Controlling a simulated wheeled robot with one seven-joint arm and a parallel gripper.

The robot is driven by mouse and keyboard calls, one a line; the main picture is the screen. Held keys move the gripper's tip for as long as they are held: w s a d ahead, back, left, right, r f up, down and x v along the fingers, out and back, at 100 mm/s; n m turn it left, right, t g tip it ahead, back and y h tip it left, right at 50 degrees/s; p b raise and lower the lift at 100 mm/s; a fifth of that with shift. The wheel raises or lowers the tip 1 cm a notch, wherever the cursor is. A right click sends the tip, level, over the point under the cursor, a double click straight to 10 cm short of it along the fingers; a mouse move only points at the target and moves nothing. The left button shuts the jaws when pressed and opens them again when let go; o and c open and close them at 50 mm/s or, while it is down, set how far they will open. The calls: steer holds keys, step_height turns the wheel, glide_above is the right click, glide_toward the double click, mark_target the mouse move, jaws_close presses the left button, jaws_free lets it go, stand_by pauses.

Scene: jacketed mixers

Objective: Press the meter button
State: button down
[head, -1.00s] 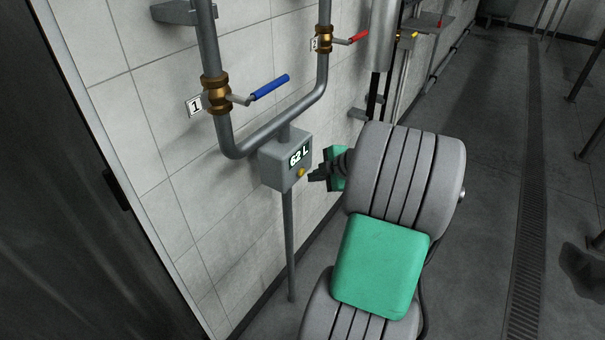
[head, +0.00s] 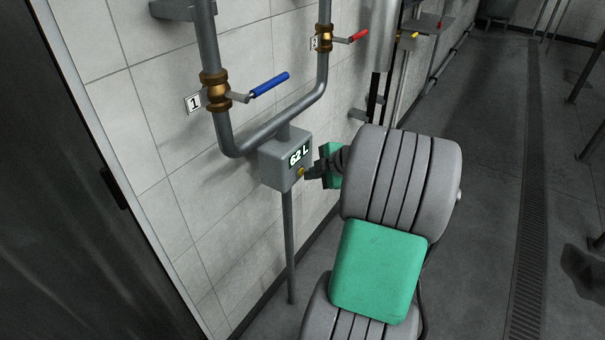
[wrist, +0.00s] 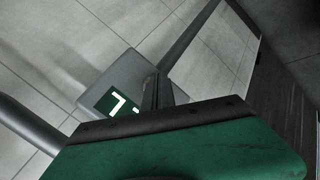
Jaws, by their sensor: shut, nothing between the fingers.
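The meter (head: 284,162) is a grey box on a post, with a lit display (head: 299,155) reading "62 L". Its yellow button (head: 300,173) is on the front face, below the display. My gripper (head: 308,174) is shut and empty, its fingertips right at the button in the head view. I cannot tell whether they touch it. In the wrist view the shut fingers (wrist: 158,90) point at the meter box (wrist: 120,75). They cover part of its display (wrist: 118,101), and the button is hidden there.
Above the meter, a grey pipe (head: 235,137) carries valve 1 with a blue handle (head: 270,85) and another valve with a red handle (head: 358,35). The tiled wall (head: 140,110) is close behind. A dark panel (head: 70,200) stands at left. The floor at right (head: 490,200) is open.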

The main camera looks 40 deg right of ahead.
steer(key=shift+w+a, duration=0.1)
steer(key=shift+w, duration=0.15)
stand_by(0.5)
steer(key=shift+s+d+b, duration=0.3)
steer(key=shift+s+b, duration=0.25)
steer(key=shift+s, duration=0.3)
steer(key=shift+s, duration=0.1)
steer(key=s, duration=0.1)
steer(key=s+d+b, duration=0.1)
steer(key=s, duration=0.2)
steer(key=shift+s+d, duration=0.3)
steer(key=shift+d, duration=0.05)
